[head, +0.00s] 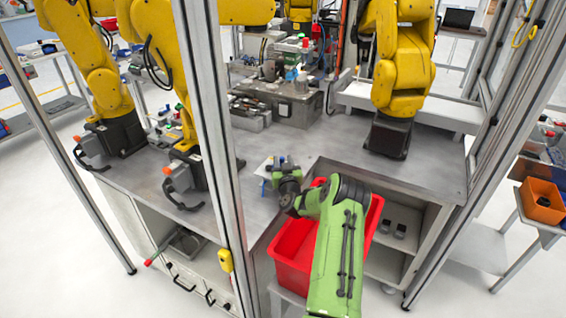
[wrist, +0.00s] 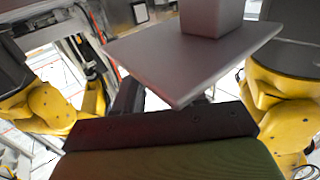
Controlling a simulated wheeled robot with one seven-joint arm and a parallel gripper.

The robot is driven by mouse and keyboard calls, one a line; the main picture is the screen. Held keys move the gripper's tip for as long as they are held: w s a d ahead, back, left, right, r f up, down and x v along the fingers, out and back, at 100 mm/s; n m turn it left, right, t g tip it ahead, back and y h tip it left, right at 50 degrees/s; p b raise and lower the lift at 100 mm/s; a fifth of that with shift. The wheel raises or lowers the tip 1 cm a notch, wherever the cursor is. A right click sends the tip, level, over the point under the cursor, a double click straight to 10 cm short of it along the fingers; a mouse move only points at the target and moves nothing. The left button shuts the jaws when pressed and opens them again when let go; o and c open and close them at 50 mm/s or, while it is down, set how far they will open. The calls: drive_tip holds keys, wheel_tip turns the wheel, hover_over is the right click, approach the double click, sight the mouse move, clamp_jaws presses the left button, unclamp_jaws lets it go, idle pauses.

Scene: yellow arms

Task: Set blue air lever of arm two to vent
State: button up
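My gripper (head: 275,172) is at the end of the green arm, low over the front of the grey table between the yellow arms. Small blue parts (head: 263,187) show beside it, but I cannot tell whether one is the air lever. In the wrist view a grey plate (wrist: 165,62) with a grey block (wrist: 211,17) covers much of the space in front of my gripper. One dark finger shows left of the plate; the other is mostly hidden behind it. I cannot tell whether the fingers touch anything. No lever is clearly seen in the wrist view.
A red bin (head: 293,250) stands below my arm at the table's front. A yellow arm (head: 400,65) stands at the back right, and others (head: 95,75) at the left. A metal frame post (head: 212,120) rises left of my gripper. The table right of my gripper is clear.

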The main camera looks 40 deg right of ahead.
clamp_jaws()
drive_tip(key=shift+d+f+b, duration=0.1)
drive_tip(key=shift+b, duration=0.55)
drive_tip(key=b, duration=0.1)
drive_tip(key=n+t+y+b, duration=0.1)
drive_tip(key=b, duration=0.1)
drive_tip(key=y+b, duration=0.1)
drive_tip(key=shift+w+d+f+n+b, duration=0.2)
drive_tip(key=shift+w+f+n+b, duration=0.1)
drive_tip(key=shift+b, duration=0.1)
drive_tip(key=y+b, duration=0.1)
drive_tip(key=b, duration=0.1)
drive_tip(key=n+t+y+b, duration=0.1)
drive_tip(key=b, duration=0.1)
drive_tip(key=shift+w+d, duration=0.2)
drive_tip(key=n+y+b, duration=0.1)
drive_tip(key=n+t+y+b, duration=0.1)
drive_tip(key=b, duration=0.1)
drive_tip(key=shift+w+d+r+y, duration=0.15)
drive_tip(key=shift+w+r+y, duration=0.05)
drive_tip(key=shift+w+y, duration=0.2)
drive_tip(key=shift+w+r+n+t+y, duration=0.1)
drive_tip(key=shift+w+n+t+y, duration=0.05)
drive_tip(key=shift+n+y, duration=0.4)
drive_tip(key=shift+w+r+n+t+y, duration=0.1)
drive_tip(key=shift+w+n+t+y, duration=0.05)
drive_tip(key=shift+n+y, duration=0.4)
drive_tip(key=shift+w+y, duration=0.15)
drive_tip(key=shift+y, duration=0.55)
